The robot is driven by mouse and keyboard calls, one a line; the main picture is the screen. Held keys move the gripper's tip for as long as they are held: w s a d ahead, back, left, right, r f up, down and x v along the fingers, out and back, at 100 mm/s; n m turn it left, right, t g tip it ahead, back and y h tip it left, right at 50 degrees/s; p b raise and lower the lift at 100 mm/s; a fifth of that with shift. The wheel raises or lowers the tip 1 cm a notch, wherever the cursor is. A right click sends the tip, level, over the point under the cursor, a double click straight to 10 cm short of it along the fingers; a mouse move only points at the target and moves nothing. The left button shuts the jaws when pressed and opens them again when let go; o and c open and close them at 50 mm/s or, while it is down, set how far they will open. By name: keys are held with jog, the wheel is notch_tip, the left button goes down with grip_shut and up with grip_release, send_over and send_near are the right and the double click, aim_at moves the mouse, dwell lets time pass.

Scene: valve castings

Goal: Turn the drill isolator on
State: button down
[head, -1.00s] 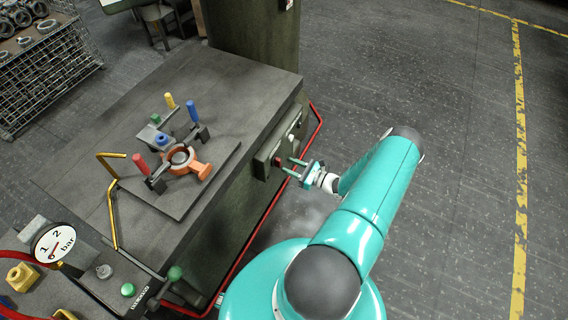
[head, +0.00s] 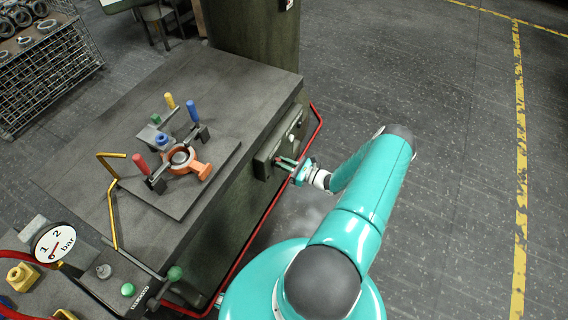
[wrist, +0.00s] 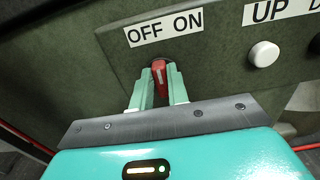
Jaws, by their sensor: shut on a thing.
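The drill isolator is a small red knob (wrist: 159,72) with a white line, on the green-grey control box (head: 266,160) on the machine's side. In the wrist view it sits under the OFF ON label (wrist: 165,27), and its line looks close to upright in the picture. My gripper (wrist: 158,88) is shut on the knob, with one teal finger on each side of it. In the head view my gripper (head: 287,164) is at the front of the box, and the fingers mostly hide the knob.
A white UP button (wrist: 264,54) is right of the knob, with another control partly cut off beyond. A red rail (head: 313,130) runs along the machine below and beside my wrist. The worktable (head: 235,80) holds an orange casting (head: 190,166) in a clamp fixture. The floor at right is clear.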

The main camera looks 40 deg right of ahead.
jog(key=shift+w+d+f+m, duration=0.1)
jog(key=shift+d+f+m, duration=0.1)
jog(key=shift+m, duration=2.8)
jog(key=shift+s+d+f+m, duration=0.1)
jog(key=shift+d+f+m, duration=0.15)
jog(key=shift+m, duration=2.75)
jog(key=shift+w+d+f+m, duration=0.1)
jog(key=shift+d+f+m, duration=0.1)
jog(key=shift+m, duration=2.8)
jog(key=c, duration=1.4)
grip_release()
jog(key=shift+o, duration=0.2)
jog(key=v, duration=1.3)
jog(key=shift+s, duration=0.4)
